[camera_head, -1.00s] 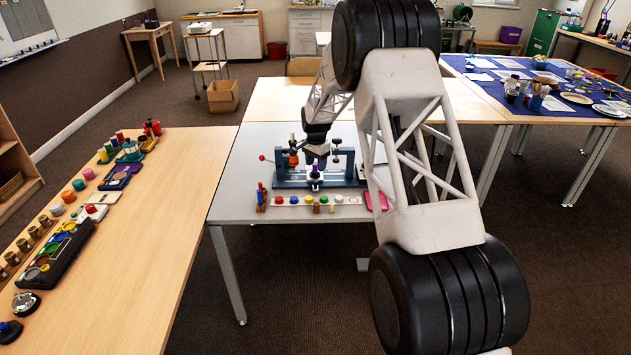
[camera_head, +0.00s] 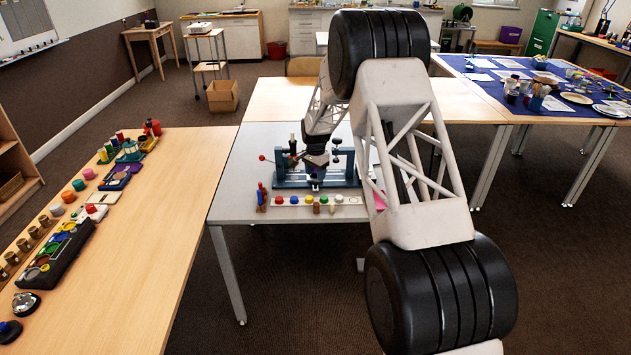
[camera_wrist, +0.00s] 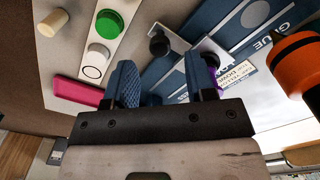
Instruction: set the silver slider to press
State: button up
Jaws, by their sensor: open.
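A blue press-like fixture (camera_head: 290,182) stands on the grey table. My gripper (camera_wrist: 160,84) is open above it, its two blue fingers apart with nothing seen between the tips. In the head view my gripper (camera_head: 316,160) covers the middle of the fixture. In the wrist view a black knob (camera_wrist: 159,46) sits on a silver-grey piece just beyond the fingers, apart from them; this looks like the silver slider, but I cannot be sure. A white printed label (camera_wrist: 232,76) lies right of the fingers, beside a purple part partly hidden by the right finger.
An orange and black cylinder (camera_wrist: 301,66) stands close on the right in the wrist view. A white strip with coloured buttons (camera_head: 295,201) lies in front of the fixture. A pink block (camera_wrist: 76,93) is at the left in the wrist view. A red-tipped lever (camera_head: 263,158) sticks out left.

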aim_at(315, 181)
jog(key=shift+f, duration=1.85)
jog(key=shift+c, duration=0.5)
grip_shut()
